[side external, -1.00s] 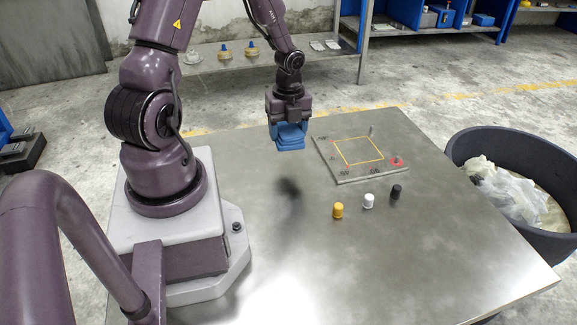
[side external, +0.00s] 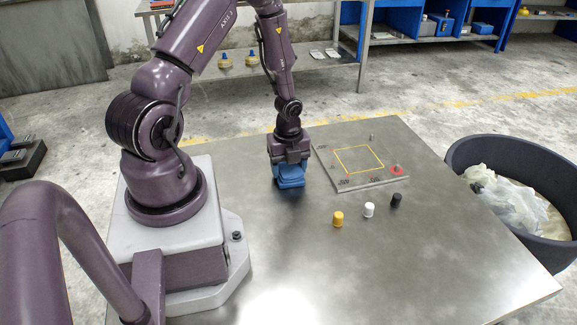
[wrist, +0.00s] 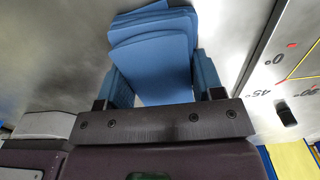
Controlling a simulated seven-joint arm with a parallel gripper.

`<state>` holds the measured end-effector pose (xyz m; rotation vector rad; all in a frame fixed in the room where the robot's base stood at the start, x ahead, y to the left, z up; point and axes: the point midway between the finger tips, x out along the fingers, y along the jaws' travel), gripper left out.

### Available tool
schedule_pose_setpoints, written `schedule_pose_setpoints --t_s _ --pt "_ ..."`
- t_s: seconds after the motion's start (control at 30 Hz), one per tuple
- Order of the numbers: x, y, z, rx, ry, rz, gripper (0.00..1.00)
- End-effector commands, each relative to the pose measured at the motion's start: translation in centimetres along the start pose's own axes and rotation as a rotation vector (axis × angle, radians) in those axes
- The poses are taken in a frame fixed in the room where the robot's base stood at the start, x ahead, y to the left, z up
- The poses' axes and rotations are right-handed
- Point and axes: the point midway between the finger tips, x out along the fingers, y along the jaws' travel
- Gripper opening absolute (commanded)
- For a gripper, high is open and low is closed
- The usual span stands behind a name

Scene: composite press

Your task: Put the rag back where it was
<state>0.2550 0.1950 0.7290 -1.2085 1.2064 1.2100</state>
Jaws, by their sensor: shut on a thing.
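The blue folded rag (side external: 291,182) is between the fingers of my gripper (side external: 289,173), low over the metal table, left of the marked plate. In the wrist view the rag (wrist: 152,50) shows as stacked blue layers beyond the fingers of my gripper (wrist: 165,90), which are also blue. My gripper is shut on the rag. The rag's underside is hidden, so I cannot tell whether it touches the table.
A flat plate (side external: 322,160) with a yellow square outline lies just right of the rag. Yellow (side external: 338,219), white (side external: 369,210) and black (side external: 396,200) caps stand in front of it. A dark bin (side external: 470,150) stands right of the table. The table's front is clear.

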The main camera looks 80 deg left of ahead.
Motion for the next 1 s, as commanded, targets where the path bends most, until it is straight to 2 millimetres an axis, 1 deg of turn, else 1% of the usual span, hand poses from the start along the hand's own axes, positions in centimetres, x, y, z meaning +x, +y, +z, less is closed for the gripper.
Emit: schedule_pose_setpoints --t_s 0.07,0.1,0.17,0.2,0.47,0.57,0.67,1.0 --pt "0.2 0.0 0.0 0.001 0.000 0.001 0.35" --pt "0.2 0.0 0.0 0.001 0.000 0.000 0.68" --pt "0.2 0.0 0.0 0.001 0.000 0.000 0.82" --pt "0.2 0.0 0.0 0.000 0.000 0.000 0.87" --pt "0.1 0.0 0.0 0.000 0.000 0.000 0.87" --pt "-0.4 0.0 0.0 -0.001 0.000 -0.002 0.87" --pt "-1.7 -0.1 0.1 -0.003 -0.001 -0.004 0.87" --pt "-8.7 0.0 0.1 -0.002 -0.003 -0.004 0.87"
